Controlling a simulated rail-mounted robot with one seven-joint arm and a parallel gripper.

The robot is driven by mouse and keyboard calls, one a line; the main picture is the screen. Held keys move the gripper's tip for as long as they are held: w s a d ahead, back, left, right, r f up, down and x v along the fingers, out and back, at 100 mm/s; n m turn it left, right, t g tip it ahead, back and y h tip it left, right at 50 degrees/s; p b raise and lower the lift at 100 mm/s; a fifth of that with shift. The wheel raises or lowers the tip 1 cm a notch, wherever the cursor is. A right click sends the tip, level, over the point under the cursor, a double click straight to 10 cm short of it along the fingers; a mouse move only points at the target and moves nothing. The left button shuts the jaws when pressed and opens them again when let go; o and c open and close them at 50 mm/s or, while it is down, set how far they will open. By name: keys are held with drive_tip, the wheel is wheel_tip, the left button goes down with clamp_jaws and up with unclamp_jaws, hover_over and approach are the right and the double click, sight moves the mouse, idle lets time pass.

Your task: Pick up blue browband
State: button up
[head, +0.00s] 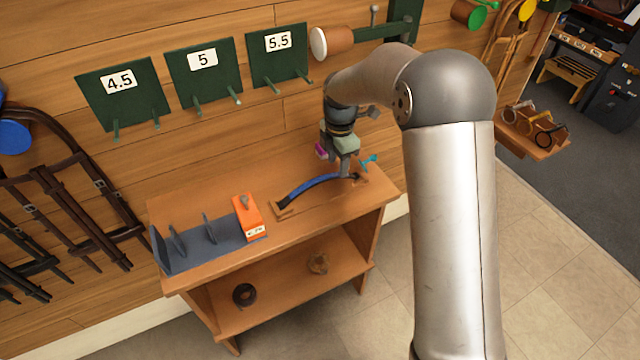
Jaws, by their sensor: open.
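The blue browband (314,185) is a curved blue strip with dark ends. It lies on the right part of the wooden bench top, its ends at small wooden blocks. My gripper (347,170) points down at the browband's right end. Its jaws are open. From this view I cannot tell whether the fingers are around the band or just above it. The gripper partly hides that end.
An orange box (248,217) and a grey divided rack (200,245) stand on the bench's left. A small cyan item (369,161) is right of my gripper. Green panels marked 4.5 (122,95), 5 (204,76) and 5.5 (279,56) with pegs hang behind.

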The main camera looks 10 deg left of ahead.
sight(336, 174)
wheel_tip(336, 174, down, 5)
drive_tip(key=shift+s+a+r+p, duration=0.1)
drive_tip(key=shift+s+p, duration=0.05)
drive_tip(key=shift+p, duration=0.2)
clamp_jaws()
drive_tip(key=shift+r, duration=0.1)
